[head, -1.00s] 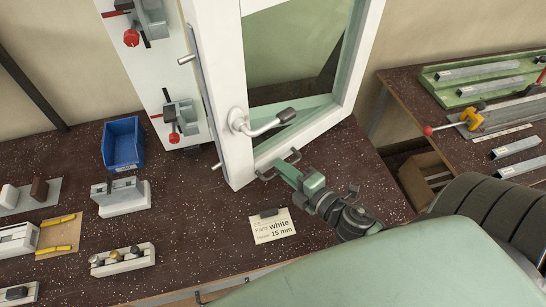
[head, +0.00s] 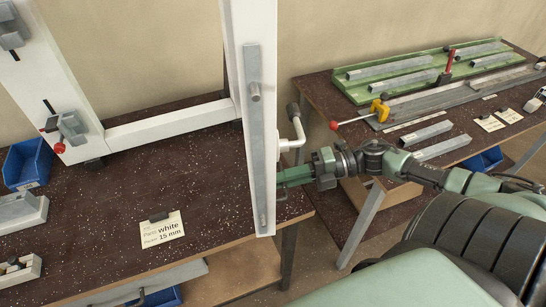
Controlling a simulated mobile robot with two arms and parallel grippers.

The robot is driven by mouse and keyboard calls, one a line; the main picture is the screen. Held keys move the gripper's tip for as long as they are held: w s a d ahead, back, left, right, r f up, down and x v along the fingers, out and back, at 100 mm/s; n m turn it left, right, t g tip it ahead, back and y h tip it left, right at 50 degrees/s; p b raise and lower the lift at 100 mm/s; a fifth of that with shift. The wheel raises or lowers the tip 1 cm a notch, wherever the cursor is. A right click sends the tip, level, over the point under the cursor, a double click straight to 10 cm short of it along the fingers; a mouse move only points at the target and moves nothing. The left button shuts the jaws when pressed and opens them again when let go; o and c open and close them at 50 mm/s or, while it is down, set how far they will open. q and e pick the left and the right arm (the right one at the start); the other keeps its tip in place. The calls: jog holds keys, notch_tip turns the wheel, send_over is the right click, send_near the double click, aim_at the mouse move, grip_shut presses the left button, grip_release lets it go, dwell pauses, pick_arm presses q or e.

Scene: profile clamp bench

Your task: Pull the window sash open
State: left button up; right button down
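The white window sash (head: 236,65) stands swung out from its frame, seen nearly edge-on, with a long grey metal strip on its edge. The fixed white frame's bottom rail (head: 170,127) shows at left with an open gap above it. The white handle with a dark grip (head: 294,122) sticks out from the sash's right side. My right gripper (head: 290,177) is below the handle, at the sash's right face. Its fingertips are hidden behind the sash edge, so I cannot tell whether they touch or grip it. My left gripper is not in view.
A blue bin (head: 27,165), grey clamp blocks (head: 20,212) and a paper card (head: 157,231) sit on the dark speckled bench. A second bench at right holds a green tray (head: 365,92) of metal profiles and a yellow clamp (head: 379,109). The bench middle is clear.

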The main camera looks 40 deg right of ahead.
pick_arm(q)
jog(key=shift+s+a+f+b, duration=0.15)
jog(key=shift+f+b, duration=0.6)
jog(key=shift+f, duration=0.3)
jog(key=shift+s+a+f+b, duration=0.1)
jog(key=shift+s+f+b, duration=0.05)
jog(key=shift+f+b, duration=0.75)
pick_arm(e)
jog(key=shift+s+d+n+g+y, duration=0.2)
jog(key=shift+d+n+g, duration=0.2)
jog(key=shift+d, duration=0.55)
jog(key=shift+s+d+n+g+y, duration=0.2)
jog(key=shift+d+n+g, duration=0.25)
jog(key=shift+d, duration=0.5)
jog(key=shift+s+d+n+g+y, duration=0.25)
jog(key=shift+d+g, duration=0.3)
jog(key=shift+d, duration=0.4)
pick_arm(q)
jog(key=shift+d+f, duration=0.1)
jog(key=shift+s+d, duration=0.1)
pick_arm(e)
jog(key=c, duration=1.5)
grip_release()
jog(key=shift+w, duration=0.15)
